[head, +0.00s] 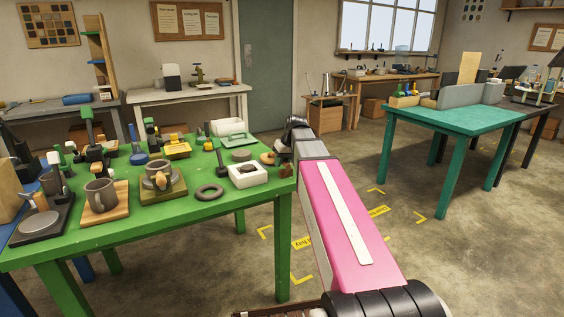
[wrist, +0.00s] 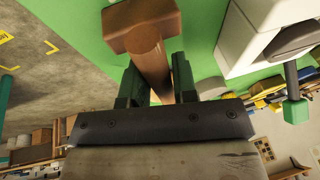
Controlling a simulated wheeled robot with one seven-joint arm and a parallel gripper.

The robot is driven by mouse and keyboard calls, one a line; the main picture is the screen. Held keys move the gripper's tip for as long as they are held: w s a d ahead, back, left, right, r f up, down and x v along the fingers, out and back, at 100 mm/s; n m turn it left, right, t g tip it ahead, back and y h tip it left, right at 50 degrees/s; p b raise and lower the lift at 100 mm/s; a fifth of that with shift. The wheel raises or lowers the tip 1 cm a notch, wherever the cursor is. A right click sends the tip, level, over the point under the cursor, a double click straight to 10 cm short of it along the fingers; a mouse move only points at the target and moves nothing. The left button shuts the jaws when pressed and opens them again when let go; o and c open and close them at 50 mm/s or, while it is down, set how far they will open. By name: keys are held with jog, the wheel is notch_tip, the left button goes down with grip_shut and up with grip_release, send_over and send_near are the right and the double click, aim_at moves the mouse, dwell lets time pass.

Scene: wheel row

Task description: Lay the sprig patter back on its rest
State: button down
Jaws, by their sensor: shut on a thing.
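In the wrist view my gripper (wrist: 157,76) is shut on a brown wooden tool, which looks like the sprig patter (wrist: 143,33). Its round handle is between the two dark green fingers and its wide block-shaped head points away from my wrist. The green table top shows behind the head; whether they touch I cannot tell. In the head view my gripper is at the right edge of the green table (head: 150,222), its fingers mostly hidden by my wrist. I cannot pick out the rest for the patter with certainty.
A white box-like tray (head: 247,176) with dark contents stands beside my gripper on the table. Mugs on boards (head: 101,196) and several tools crowd the left. A teal table (head: 452,119) stands across open floor.

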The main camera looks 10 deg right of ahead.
jog(key=shift+f, duration=0.35)
jog(key=c, duration=0.8)
grip_release()
jog(key=shift+v, duration=4)
